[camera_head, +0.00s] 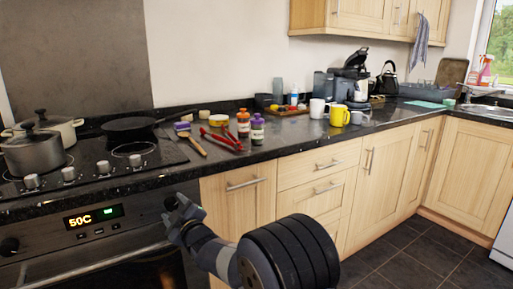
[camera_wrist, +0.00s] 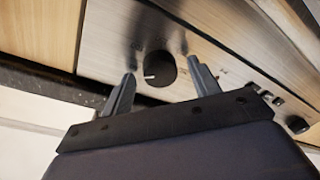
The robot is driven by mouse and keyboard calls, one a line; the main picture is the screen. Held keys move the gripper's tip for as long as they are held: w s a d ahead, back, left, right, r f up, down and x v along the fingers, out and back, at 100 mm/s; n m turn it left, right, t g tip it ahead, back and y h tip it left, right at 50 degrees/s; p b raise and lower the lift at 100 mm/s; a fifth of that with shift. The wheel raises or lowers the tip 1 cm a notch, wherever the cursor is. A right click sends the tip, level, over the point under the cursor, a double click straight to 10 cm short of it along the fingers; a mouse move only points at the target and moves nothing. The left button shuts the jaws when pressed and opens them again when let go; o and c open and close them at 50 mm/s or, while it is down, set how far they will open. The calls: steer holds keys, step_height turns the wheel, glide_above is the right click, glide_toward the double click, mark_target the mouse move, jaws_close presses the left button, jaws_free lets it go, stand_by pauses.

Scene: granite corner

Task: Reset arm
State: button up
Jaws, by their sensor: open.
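My gripper (camera_head: 176,213) is in front of the right end of the oven's control panel, with my arm reaching in from below. In the wrist view my gripper (camera_wrist: 160,76) has its two fingers spread apart, with a black oven knob (camera_wrist: 161,68) showing between them. I cannot tell whether either finger touches the knob. Nothing is held. In the head view my gripper largely hides that knob.
The oven display (camera_head: 93,216) reads 50C, with another knob (camera_head: 9,246) at left. Above are the black counter (camera_head: 290,142) and hob with a grey pot (camera_head: 35,152) and a pan (camera_head: 130,125). Tongs, bottles and mugs stand further right. The floor (camera_head: 400,262) at right is clear.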

steer(key=shift+r+n+p, duration=0.25)
steer(key=shift+n+p, duration=0.85)
steer(key=shift+n, duration=0.1)
steer(key=v, duration=0.6)
steer(key=shift+s+d, duration=0.2)
steer(key=shift+s, duration=0.05)
steer(key=shift+d+f, duration=0.1)
steer(key=shift+f, duration=0.15)
